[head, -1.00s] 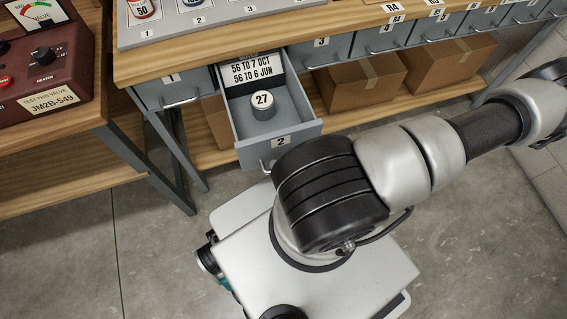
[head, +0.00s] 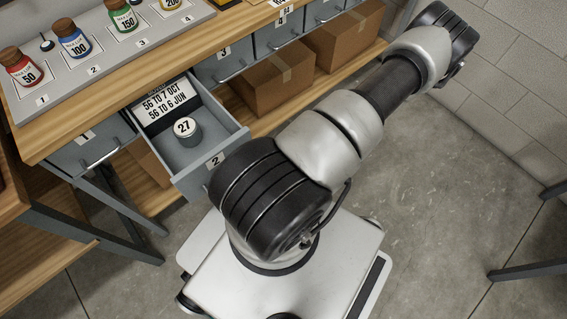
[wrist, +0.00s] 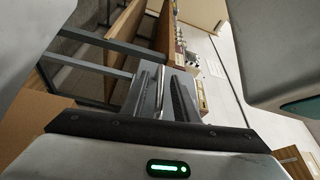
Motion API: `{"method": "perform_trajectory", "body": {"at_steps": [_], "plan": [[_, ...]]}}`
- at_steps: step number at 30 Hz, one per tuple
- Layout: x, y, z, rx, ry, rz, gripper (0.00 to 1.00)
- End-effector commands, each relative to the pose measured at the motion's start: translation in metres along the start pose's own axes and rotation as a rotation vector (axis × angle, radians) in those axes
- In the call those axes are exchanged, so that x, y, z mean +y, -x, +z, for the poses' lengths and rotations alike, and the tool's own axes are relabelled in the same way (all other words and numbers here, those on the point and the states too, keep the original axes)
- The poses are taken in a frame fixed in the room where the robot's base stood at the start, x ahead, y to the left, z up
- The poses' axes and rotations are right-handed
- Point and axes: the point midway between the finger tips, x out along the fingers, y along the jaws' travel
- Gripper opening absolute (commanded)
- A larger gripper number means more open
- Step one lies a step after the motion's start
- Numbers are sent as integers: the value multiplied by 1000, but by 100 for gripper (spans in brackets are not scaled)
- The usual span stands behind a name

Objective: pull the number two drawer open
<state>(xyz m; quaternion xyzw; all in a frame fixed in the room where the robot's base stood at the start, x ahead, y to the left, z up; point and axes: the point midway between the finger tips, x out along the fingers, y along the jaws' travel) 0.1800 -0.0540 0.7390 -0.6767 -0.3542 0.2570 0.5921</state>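The number two drawer (head: 214,162) is a grey drawer standing pulled out from under the wooden bench, with a 2 label on its front. Its inside shows a white card (head: 165,101) printed with dates and a round pot marked 27 (head: 187,131). The lower part of the drawer front is hidden behind my arm. My gripper is outside the head view.
The bench (head: 200,53) carries a grey rack (head: 105,55) with corked coloured bottles. A shut number one drawer (head: 88,151) is at left, other shut drawers at right. Cardboard boxes (head: 271,80) sit on the lower shelf. Floor (head: 430,190) is clear at right; a dark metal frame (head: 530,270) stands at the edge.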

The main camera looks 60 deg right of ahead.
Motion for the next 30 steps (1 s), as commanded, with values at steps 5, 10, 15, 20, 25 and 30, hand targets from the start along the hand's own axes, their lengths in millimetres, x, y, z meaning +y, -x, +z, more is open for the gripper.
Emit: {"method": "perform_trajectory", "body": {"at_steps": [5, 10, 15, 20, 25, 30], "plan": [[0, 31, -1, 1, 2, 5, 27], [1, 73, -1, 2, 2, 6, 27], [0, 115, 0, 2, 1, 5, 27], [0, 145, 0, 1, 1, 4, 27], [0, 164, 0, 1, 0, 2, 27], [-1, 169, 0, 0, 0, 0, 27]]}}
